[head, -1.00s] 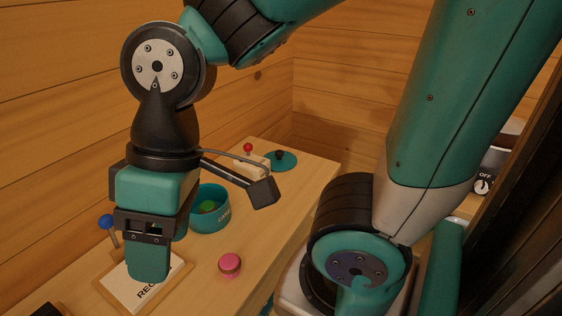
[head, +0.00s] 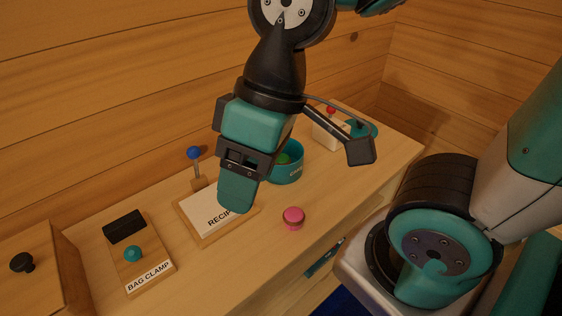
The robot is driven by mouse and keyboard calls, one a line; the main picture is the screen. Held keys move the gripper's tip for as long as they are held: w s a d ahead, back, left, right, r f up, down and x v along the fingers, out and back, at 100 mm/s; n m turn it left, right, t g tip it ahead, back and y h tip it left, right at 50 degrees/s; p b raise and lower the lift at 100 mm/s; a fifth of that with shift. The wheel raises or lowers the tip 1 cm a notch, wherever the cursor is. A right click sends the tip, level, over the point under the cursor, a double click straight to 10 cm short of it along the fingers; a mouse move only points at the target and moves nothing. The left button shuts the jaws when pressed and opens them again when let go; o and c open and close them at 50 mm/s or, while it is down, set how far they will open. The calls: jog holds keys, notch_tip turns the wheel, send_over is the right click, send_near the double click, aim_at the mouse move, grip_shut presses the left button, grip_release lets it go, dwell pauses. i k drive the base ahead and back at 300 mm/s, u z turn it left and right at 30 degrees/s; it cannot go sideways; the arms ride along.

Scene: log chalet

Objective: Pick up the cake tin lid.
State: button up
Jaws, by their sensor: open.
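The cake tin lid, a flat teal disc with a dark knob (head: 370,129), lies at the far right of the wooden counter in the head view. My camera bracket hides part of its near side. A teal round tin (head: 287,172) with something green inside stands nearer, partly behind my gripper. My gripper (head: 237,196) is open, pointing down in front of the recipe board, and looks empty. It is well to the left of the lid and apart from it.
A white block with a red knob (head: 328,135) stands beside the lid. A recipe board (head: 205,218) with a blue-knobbed post (head: 195,168), a pink knob (head: 293,216) and a bag clamp board (head: 150,275) are nearer. A wooden box (head: 38,262) is at left. Log walls close the back.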

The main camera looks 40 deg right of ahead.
aim_at(358, 130)
jog(key=k, duration=0.5)
jog(key=z, duration=1.35)
jog(key=i, duration=0.55)
jog(key=u, duration=1.15)
